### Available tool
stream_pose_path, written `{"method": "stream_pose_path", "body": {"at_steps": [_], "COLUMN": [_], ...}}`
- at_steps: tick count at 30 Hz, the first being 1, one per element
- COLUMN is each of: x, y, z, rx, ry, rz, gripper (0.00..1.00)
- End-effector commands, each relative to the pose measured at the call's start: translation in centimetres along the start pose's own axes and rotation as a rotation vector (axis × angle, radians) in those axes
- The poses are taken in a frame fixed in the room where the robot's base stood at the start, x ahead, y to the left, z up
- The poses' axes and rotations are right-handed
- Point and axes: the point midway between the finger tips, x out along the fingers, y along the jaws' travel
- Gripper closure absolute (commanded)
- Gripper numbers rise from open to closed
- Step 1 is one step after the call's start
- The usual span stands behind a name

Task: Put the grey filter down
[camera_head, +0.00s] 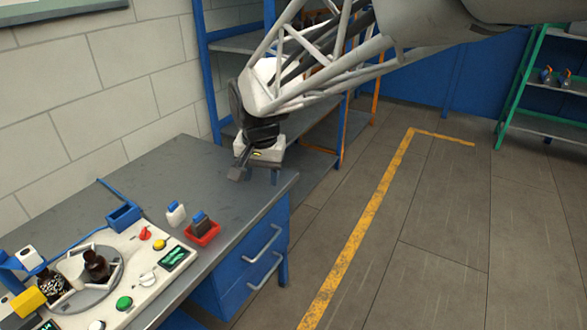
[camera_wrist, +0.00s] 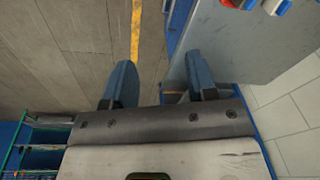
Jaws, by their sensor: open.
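A dark grey block (camera_head: 201,222), which looks like the grey filter, stands in a small red tray (camera_head: 212,237) on the grey table. The red tray also shows at the top edge of the wrist view (camera_wrist: 229,3), cut off by the frame. My gripper (camera_head: 256,176) is open over the far right corner of the table, well apart from the block. In the wrist view, my gripper (camera_wrist: 159,76) has its two blue-grey fingers spread with nothing between them.
The table (camera_head: 160,170) is bare between the trays and my gripper. A white block with a blue top (camera_head: 176,214), a blue tray (camera_head: 124,218) and a control panel (camera_head: 125,270) with brown bottles (camera_head: 96,265) stand nearer. Blue shelves (camera_head: 240,43) rise behind.

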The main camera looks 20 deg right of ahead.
Motion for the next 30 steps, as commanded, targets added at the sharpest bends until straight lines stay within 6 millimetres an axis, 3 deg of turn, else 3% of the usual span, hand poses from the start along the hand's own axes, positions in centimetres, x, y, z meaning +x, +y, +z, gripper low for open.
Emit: {"method": "stream_pose_path", "body": {"at_steps": [9, 18, 24, 30], "x": [-2.6, -3.6, -3.6, -3.4], "y": [7.2, 13.1, 16.1, 17.7], "z": [5.0, 10.2, 13.6, 15.5], "rx": [-0.128, -0.254, -0.329, -0.374], "ry": [0.042, 0.082, 0.105, 0.118], "rz": [-0.010, -0.008, -0.003, 0.002], "gripper": [0.48, 0.48, 0.48, 0.48]}}
